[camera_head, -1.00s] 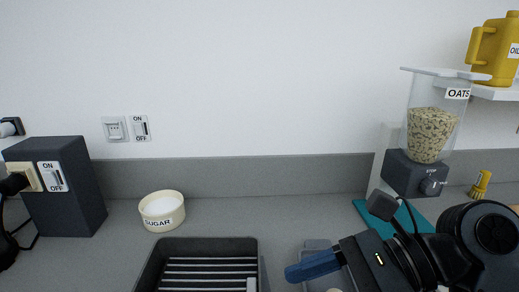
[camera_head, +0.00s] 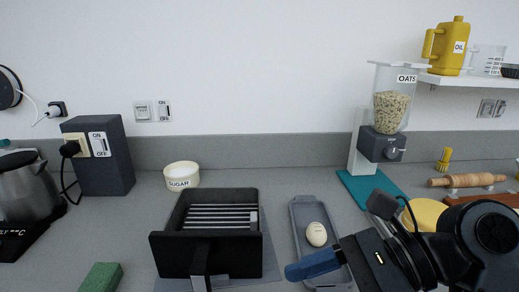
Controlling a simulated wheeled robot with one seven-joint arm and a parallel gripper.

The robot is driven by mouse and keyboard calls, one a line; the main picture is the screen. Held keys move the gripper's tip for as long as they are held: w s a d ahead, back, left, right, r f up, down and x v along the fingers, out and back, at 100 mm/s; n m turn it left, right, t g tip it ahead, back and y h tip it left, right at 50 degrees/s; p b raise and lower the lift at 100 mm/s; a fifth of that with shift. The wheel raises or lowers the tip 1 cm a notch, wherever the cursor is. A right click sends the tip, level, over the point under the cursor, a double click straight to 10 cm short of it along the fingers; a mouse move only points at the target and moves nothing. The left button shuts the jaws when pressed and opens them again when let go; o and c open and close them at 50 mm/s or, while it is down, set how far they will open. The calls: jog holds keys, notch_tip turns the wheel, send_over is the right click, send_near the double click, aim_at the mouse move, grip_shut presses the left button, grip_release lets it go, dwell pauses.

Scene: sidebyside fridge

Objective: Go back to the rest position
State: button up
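My gripper (camera_head: 314,265) is at the lower middle of the head view, at the end of my black arm, which comes in from the lower right. Its blue finger shows side-on, over the lower edge of a grey tray (camera_head: 300,212). I cannot see a gap between two fingers, so open or shut is unclear. A pale egg-like object (camera_head: 316,234) lies in the tray, just above the gripper in the picture, apart from it.
A black drawer-like basket (camera_head: 207,262) with a front handle stands left of the tray. A green sponge (camera_head: 101,277), a kettle (camera_head: 25,190) and a sugar bowl (camera_head: 182,176) are further left. An oats dispenser (camera_head: 382,141) stands on a teal mat (camera_head: 364,190). A rolling pin (camera_head: 467,181) lies right.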

jog(key=s+d+f+t+h, duration=0.1)
jog(key=s+f+t+h, duration=0.1)
jog(key=f+t, duration=0.45)
jog(key=s+d+f+t+h, duration=0.2)
jog(key=s+f+t+h, duration=0.15)
jog(key=f, duration=0.65)
jog(key=s+d+f+n+t+h, duration=0.25)
jog(key=s+d+n+h, duration=0.2)
jog(key=s+d, duration=0.3)
jog(key=s+d+r+n+t+h, duration=0.1)
jog(key=s+d+r+n, duration=0.1)
jog(key=s+r+n, duration=0.2)
jog(key=s+d+r+n+t+h, duration=0.1)
jog(key=s+r+n, duration=0.3)
jog(key=s+n, duration=0.4)
jog(key=shift+s+d+h, duration=0.4)
jog(key=shift+s+d, duration=0.4)
jog(key=shift+n+t, duration=0.25)
